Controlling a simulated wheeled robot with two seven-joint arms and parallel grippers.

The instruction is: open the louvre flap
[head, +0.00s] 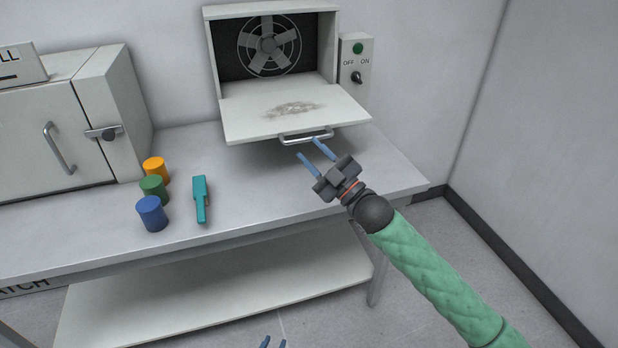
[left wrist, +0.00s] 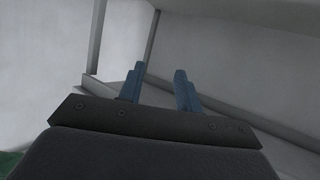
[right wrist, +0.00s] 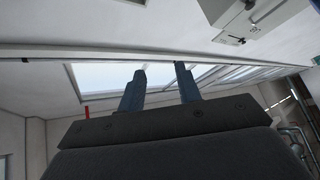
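The louvre flap (head: 335,108) hangs folded down and out from the front of the fan housing (head: 328,45), nearly level, with a greyish smudge on its inner face. Its bar handle (head: 307,137) is at the front edge. My right gripper (head: 311,149) is just in front of and below the handle, with its blue fingers apart and nothing between them. The right wrist view also shows its open, empty fingers (right wrist: 160,88). My left gripper (head: 273,343) is low at the bottom edge, mostly cut off. The left wrist view shows its fingers (left wrist: 158,90) apart and empty.
A switch box (head: 356,62) with a green button stands right of the housing. A grey cabinet (head: 45,130) stands far left.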

